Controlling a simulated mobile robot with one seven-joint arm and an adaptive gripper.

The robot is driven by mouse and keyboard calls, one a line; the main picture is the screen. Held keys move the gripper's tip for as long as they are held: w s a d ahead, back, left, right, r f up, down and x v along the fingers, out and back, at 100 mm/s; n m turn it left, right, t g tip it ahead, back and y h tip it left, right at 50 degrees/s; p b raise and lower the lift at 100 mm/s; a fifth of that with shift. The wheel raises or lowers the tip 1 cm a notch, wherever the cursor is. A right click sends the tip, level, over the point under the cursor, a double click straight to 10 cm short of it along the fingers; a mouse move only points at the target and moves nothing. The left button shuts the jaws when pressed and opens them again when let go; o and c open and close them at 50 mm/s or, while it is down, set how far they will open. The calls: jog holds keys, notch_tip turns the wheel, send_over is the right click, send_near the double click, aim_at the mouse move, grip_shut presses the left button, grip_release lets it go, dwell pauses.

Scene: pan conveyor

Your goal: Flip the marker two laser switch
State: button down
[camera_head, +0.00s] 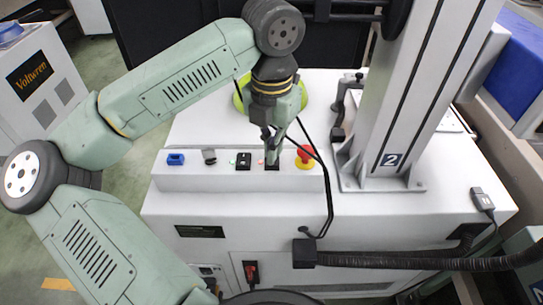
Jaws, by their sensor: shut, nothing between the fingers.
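A white control panel (215,182) runs along the front of the white machine. On it, from left to right, are a blue switch (176,158), a grey knob (209,156), a black rocker switch (243,161), another black switch (272,166) and a red emergency button (305,154) on a yellow base. My gripper (272,158) points down with its fingers shut and empty. Its tips are at the second black switch and partly hide it. I cannot tell whether they touch it. Which switch is the marker two laser switch is not readable here.
A grey column (415,90) labelled 2 stands on the machine top right of the panel. A black cable (327,190) hangs near the red button. A yellow-green round part (309,99) is behind my gripper. A black hose (400,262) crosses the lower right.

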jog(key=shift+f+b, duration=1.2)
jog(key=shift+b, duration=0.05)
dwell(0.5)
jog(key=shift+r, duration=0.1)
jog(key=shift+r+p, duration=1.9)
jog(key=shift+r, duration=1.55)
